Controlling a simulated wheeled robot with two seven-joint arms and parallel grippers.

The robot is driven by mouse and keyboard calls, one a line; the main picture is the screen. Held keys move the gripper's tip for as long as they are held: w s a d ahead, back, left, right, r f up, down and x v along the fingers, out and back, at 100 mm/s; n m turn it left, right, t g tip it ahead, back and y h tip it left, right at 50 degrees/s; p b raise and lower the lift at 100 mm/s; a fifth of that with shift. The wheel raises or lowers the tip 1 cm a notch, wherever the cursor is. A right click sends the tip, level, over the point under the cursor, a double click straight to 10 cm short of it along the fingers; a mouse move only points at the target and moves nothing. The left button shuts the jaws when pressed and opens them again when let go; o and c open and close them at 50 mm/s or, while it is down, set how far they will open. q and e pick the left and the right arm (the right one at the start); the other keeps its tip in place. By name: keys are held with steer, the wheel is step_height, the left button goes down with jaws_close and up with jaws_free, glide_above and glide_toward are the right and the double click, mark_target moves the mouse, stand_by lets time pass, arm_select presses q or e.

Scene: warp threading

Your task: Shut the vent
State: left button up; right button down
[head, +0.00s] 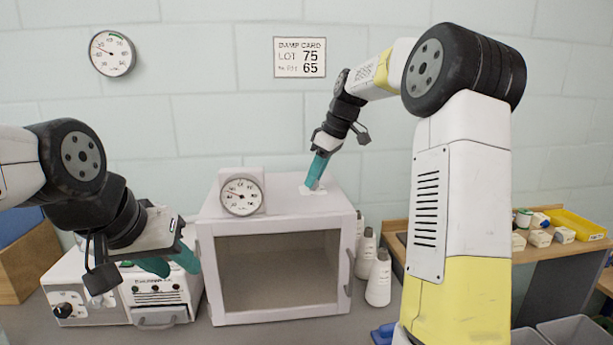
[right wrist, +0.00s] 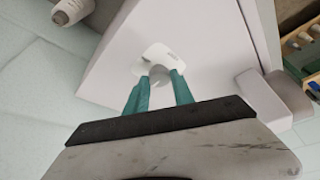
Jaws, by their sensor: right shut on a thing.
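The vent is a small white plate (right wrist: 155,53) with a pale grey knob (right wrist: 160,76) in the right wrist view. In the head view the plate (head: 320,190) lies on the top of the white cabinet (head: 285,200). My right gripper (head: 314,186) reaches down to it, with its teal fingers on either side of the knob, shut on it. The vent's opening is hidden, so I cannot tell how far open it stands. My left gripper (head: 172,263) is open and empty, left of the cabinet and above the small instruments.
A round gauge (head: 241,195) stands on the cabinet top, left of the vent. White bottles (head: 378,278) stand right of the cabinet. A white instrument (head: 158,293) sits at its left. A wooden bench with a yellow tray (head: 577,225) is at right.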

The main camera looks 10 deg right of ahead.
steer(key=c, duration=1.1)
jaws_free()
steer(key=v, duration=0.7)
steer(key=shift+d+r, duration=0.15)
steer(key=shift+r, duration=0.25)
steer(key=shift+s, duration=0.1)
